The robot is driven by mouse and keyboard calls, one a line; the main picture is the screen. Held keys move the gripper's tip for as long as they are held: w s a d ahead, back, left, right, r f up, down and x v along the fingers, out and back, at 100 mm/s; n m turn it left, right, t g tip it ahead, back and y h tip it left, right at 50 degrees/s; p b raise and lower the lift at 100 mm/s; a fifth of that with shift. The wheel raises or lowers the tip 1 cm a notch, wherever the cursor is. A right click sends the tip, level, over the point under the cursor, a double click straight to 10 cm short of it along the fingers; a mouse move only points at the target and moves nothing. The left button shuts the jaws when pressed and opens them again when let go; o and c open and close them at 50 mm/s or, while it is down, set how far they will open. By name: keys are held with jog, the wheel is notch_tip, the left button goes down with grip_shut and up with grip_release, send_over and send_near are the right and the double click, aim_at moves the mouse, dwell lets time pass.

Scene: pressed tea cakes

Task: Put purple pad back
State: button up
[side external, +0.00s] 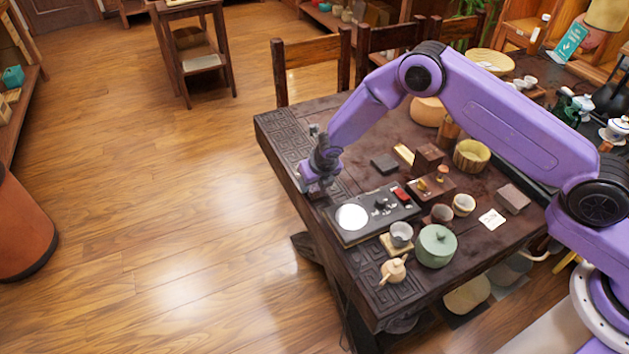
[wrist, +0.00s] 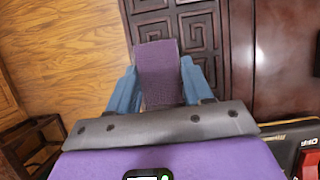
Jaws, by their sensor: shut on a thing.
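The purple pad (wrist: 157,72) is a dark purple block with a flat top. In the wrist view it stands between the two blue fingers of my gripper (wrist: 158,88), which is shut on it. In the side external view my gripper (side external: 319,187) is low over the carved left border of the dark table (side external: 290,128), left of the black panel with a white disc. I cannot make out the pad clearly there, against my purple wrist. Whether the pad touches the table is not clear.
The black panel (side external: 375,225) lies just right of my gripper. The carved border at the far left corner is clear.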

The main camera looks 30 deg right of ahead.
jog(key=shift+f, duration=0.15)
jog(key=o, duration=0.9)
jog(key=shift+o, duration=0.2)
jog(key=v, duration=1.2)
jog(key=shift+r, duration=0.3)
